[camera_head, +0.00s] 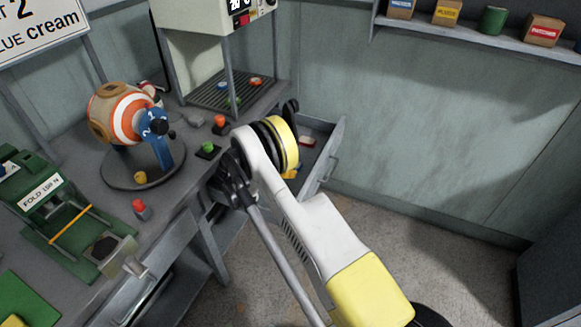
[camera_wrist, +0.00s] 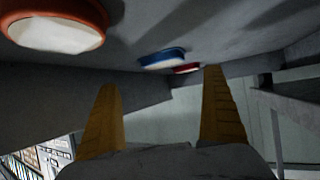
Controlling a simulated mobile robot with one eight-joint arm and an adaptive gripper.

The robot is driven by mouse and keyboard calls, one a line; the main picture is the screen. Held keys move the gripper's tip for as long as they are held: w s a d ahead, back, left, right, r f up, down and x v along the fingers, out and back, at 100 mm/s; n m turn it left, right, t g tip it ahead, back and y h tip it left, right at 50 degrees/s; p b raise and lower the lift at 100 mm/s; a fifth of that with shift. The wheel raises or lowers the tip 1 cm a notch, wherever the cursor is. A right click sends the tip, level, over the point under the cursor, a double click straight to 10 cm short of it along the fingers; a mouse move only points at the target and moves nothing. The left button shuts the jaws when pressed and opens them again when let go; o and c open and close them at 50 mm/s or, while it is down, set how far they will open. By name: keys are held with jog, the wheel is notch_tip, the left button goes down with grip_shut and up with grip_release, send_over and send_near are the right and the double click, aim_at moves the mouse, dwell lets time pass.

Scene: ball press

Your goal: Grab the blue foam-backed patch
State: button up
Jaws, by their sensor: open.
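The blue foam-backed patch (camera_wrist: 162,57) shows in the wrist view as a blue piece with a white foam layer, on a grey surface. It lies ahead of my gripper (camera_wrist: 160,78), apart from the fingers and roughly between the lines of the two tips. The yellow-orange fingers are spread with nothing between them. In the head view I cannot make out the blue patch, and my arm hides most of the gripper near the open drawer (camera_head: 331,153).
A red patch (camera_wrist: 187,68) lies close beside the blue one. A larger-looking orange-rimmed patch (camera_wrist: 55,25) with white foam is at upper left. In the head view, a workbench (camera_head: 75,165) holds a striped ball-shaped device (camera_head: 122,112) and a green press (camera_head: 45,190).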

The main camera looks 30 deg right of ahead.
jog(key=b+x, duration=0.1)
jog(key=x, duration=0.1)
jog(key=b+x, duration=0.1)
jog(key=x, duration=0.1)
jog(key=b+x, duration=0.1)
jog(key=x, duration=0.2)
jog(key=shift+w+a+f, duration=0.25)
jog(key=shift+w, duration=0.05)
jog(key=shift+r, duration=0.1)
jog(key=c, duration=1.1)
